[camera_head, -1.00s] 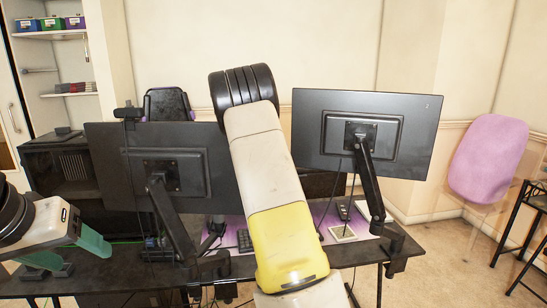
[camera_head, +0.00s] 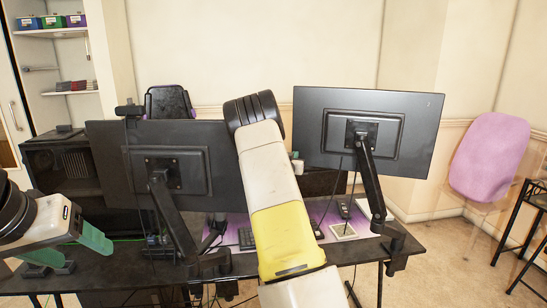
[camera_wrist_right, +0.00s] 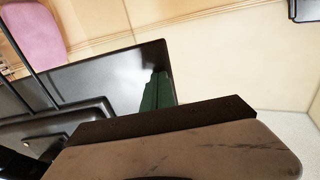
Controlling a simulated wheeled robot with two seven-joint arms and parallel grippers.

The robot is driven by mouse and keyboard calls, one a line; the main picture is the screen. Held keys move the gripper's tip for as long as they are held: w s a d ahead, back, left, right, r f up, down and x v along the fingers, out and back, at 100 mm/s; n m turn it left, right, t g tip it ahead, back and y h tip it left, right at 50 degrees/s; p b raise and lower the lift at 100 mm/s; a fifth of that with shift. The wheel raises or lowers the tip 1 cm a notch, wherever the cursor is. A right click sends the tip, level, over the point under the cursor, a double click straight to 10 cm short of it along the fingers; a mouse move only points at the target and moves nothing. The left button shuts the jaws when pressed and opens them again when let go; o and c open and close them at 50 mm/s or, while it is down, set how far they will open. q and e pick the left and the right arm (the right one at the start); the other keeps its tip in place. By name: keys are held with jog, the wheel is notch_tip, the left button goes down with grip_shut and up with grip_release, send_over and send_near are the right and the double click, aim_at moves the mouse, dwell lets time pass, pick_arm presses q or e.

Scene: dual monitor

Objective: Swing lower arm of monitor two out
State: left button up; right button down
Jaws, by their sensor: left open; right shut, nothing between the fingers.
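Monitor two (camera_head: 420,125), a black screen seen from behind with a small "2" in its upper right corner, stands at the right. Its sloping black arm (camera_head: 371,185) runs down to a bracket and lower arm (camera_head: 397,243) at the desk's edge. In the right wrist view the monitor's dark back (camera_wrist_right: 105,85) fills the left side. My right gripper (camera_wrist_right: 157,92) shows there as dark green fingers, shut and empty, near the monitor's corner; contact is unclear. In the head view it is hidden. My left gripper (camera_head: 70,251) is open and empty at the left, with green fingers.
Another monitor (camera_head: 105,165) on its own black arm (camera_head: 176,220) stands at the left. My right arm rises between the monitors. The black desk (camera_head: 130,278) holds a keyboard and small items.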

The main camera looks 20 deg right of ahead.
jog(key=x, duration=0.4)
jog(key=shift+w+d, duration=0.1)
jog(key=shift+d, duration=0.45)
jog(key=shift+f, duration=0.1)
